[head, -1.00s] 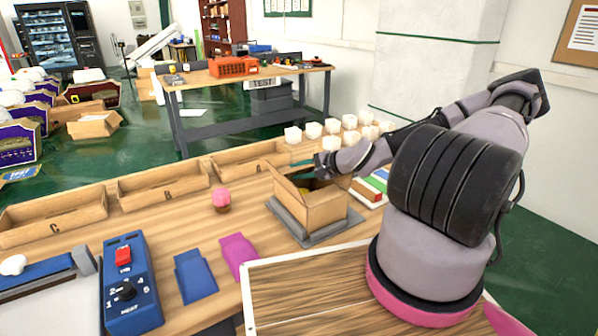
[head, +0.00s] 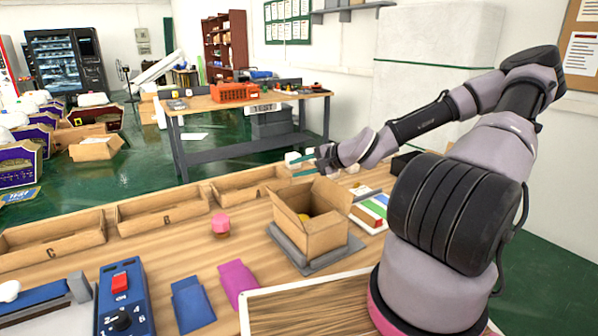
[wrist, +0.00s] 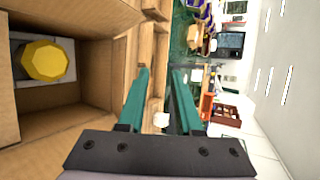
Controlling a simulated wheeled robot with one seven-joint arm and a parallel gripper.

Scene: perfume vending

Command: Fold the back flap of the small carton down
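The small brown carton (head: 312,238) stands open on a grey base (head: 330,263) on the wooden bench. Its upper walls and flaps stand up around the opening, and I cannot clearly tell one flap from another. A yellow faceted object (wrist: 45,61) sits inside the carton, at the left of the wrist view. My gripper (head: 303,166) is above and behind the carton, its teal fingers pointing left. In the wrist view my gripper (wrist: 162,80) is open, with nothing between its fingers, and the carton is beside them.
Wooden bins (head: 165,211) line the bench's back edge. A pink-topped item (head: 221,226), a blue pouch (head: 192,304) and a magenta pouch (head: 237,280) lie left of the carton. Colored boxes (head: 371,210) stand at its right. White cups stand behind.

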